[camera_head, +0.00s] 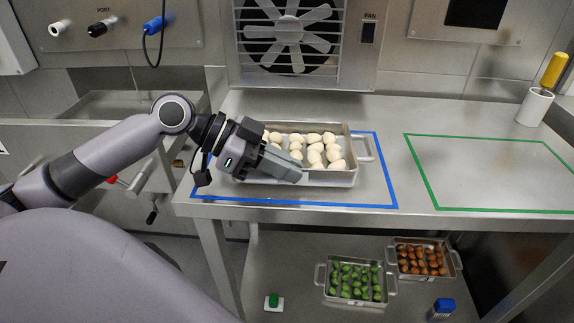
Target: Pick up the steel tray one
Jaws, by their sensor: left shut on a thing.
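A steel tray (330,179) with rows of white filled pasta (314,150) sits on the steel counter, within the blue outline. Its right handle (365,148) shows free. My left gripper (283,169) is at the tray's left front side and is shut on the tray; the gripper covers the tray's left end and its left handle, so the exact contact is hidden. The tray looks level; I cannot tell whether it is raised off the counter. My right gripper is not in view.
A green outline (480,137) marks an empty counter area at right. A white cup (534,107) with a yellow-handled tool stands behind it. Below are a tray of green pieces (321,278) and one of brown pieces (453,262). A fan unit (350,60) stands behind.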

